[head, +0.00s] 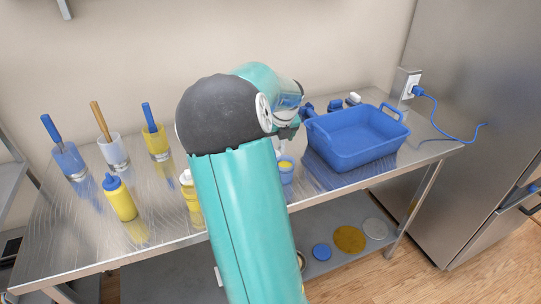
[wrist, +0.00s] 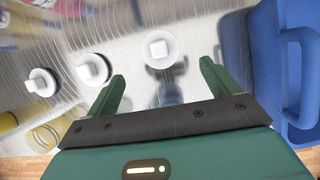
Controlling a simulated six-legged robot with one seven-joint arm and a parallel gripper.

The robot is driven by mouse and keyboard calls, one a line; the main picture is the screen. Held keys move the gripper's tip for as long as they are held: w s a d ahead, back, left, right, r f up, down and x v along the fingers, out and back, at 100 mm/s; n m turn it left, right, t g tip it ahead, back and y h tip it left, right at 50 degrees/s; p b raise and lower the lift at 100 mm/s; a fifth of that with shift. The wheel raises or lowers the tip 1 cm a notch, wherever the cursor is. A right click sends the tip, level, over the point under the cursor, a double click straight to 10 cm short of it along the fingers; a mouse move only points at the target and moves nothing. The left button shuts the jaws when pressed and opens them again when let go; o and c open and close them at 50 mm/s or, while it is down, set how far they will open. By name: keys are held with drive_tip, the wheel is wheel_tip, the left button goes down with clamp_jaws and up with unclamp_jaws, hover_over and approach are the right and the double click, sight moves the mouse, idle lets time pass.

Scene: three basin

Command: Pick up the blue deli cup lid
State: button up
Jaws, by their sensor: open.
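A flat round blue disc (head: 321,252), which looks like the blue lid, lies on the lower shelf in the head view, just right of my arm. I cannot make it out in the wrist view. My gripper (head: 288,132) is over the tabletop left of the blue basin, partly hidden by my arm. In the wrist view my gripper (wrist: 162,76) is open with nothing between its fingers. A white round piece with a square knob (wrist: 160,48) shows just beyond the fingertips.
The blue basin (head: 352,150) stands on the right of the metal table (head: 150,190); its handle (wrist: 300,75) is close to the right finger. Yellow (head: 349,238) and pale (head: 375,229) discs lie beside the blue one. Cups with tools and a yellow bottle (head: 120,198) stand left.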

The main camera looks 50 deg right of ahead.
drive_tip(key=x, duration=0.4)
drive_tip(key=shift+w+x, duration=0.15)
drive_tip(key=shift+x, duration=1.05)
drive_tip(key=shift+w+x, duration=0.1)
drive_tip(key=shift+x, duration=1.1)
drive_tip(key=shift+d+r, duration=0.15)
drive_tip(key=shift+r, duration=0.05)
drive_tip(key=c, duration=1)
